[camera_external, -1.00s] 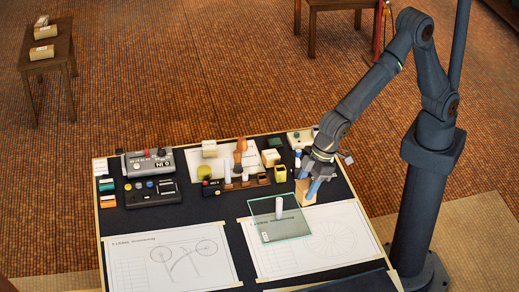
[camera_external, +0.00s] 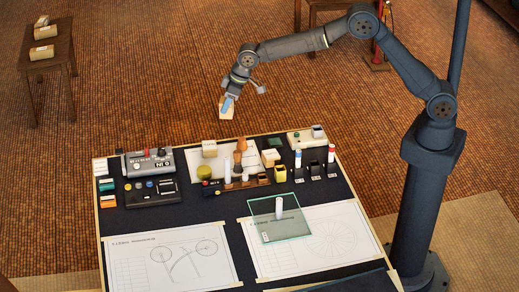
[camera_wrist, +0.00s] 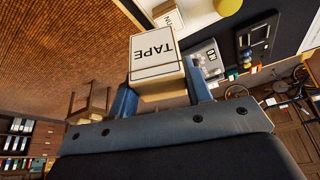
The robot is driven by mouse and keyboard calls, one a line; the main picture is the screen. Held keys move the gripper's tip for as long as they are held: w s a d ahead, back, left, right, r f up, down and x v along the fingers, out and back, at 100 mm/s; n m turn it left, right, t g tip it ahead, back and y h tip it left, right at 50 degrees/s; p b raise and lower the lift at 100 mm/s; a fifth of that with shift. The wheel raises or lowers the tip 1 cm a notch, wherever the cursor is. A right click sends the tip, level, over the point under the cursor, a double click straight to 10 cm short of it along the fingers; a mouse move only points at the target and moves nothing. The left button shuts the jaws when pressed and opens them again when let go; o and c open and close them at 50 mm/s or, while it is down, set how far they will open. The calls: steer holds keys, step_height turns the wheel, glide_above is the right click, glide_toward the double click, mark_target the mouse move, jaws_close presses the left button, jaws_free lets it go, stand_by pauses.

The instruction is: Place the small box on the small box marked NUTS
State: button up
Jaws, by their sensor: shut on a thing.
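My gripper (camera_external: 229,101) is raised in the air beyond the far edge of the board, shut on a small cream box (camera_external: 224,112). In the wrist view my gripper (camera_wrist: 160,94) has one blue finger on each side of this box (camera_wrist: 155,55), and its face reads TAPE. Another small cream box (camera_external: 209,148) stands on the white sheet at the back of the board, apart from the held box. In the wrist view this box (camera_wrist: 168,17) is partly hidden behind the held one; only part of its lettering shows, seemingly starting with N.
A yellow round piece (camera_external: 204,173), an orange-brown figure (camera_external: 239,148) and another cream box (camera_external: 270,157) crowd the back of the board. A glass plate (camera_external: 279,226) lies near the drawings. A side table (camera_external: 47,62) holds several boxes.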

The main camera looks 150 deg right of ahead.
steer(key=s+d, duration=0.4)
steer(key=s, duration=0.2)
glide_above(209, 144)
steer(key=shift+m, duration=0.4)
step_height(209, 144, down, 7)
steer(key=shift+a+f, duration=0.1)
steer(key=shift+f, duration=2.05)
steer(key=o, duration=0.6)
steer(key=shift+f, duration=0.2)
steer(key=o, duration=0.4)
steer(key=shift+r, duration=0.15)
